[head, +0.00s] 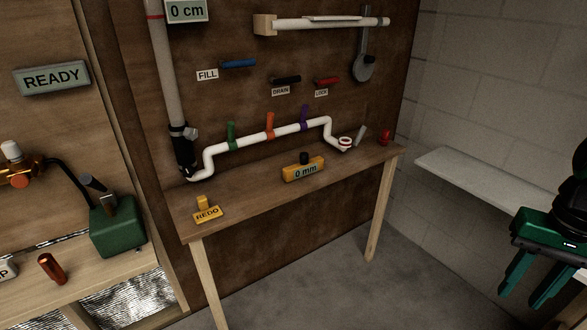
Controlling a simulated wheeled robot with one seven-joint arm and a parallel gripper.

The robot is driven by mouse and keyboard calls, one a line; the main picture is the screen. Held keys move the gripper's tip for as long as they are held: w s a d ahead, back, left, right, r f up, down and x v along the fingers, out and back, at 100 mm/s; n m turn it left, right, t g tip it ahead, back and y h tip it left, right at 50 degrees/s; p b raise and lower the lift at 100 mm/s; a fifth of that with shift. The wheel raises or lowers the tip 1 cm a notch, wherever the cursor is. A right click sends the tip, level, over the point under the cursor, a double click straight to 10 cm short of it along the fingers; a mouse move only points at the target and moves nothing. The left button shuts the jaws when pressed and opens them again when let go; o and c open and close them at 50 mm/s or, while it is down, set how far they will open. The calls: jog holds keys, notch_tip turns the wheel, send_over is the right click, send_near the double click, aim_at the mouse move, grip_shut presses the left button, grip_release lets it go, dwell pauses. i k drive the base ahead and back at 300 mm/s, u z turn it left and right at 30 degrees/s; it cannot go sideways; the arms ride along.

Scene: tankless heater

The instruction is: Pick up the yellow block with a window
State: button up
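The yellow block with a window (302,170) rests on the narrow wooden table (245,182) against the brown panel. Its window reads "0 mm", and a black knob (304,158) stands up at its top. My gripper (521,299) is at the lower right, with two green fingers pointing down and spread apart. Nothing shows between the fingers. It is well to the right of the block and the table and touches neither.
A yellow "REDO" piece (207,214) sits at the table's left front. A white pipe (250,138) with coloured handles runs behind the block. A small red piece (384,137) is at the table's right end. A pale shelf (480,183) lines the right wall. The grey floor (410,265) is clear.

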aim_at(306, 167)
jog(key=i, duration=0.9)
jog(key=z, duration=0.05)
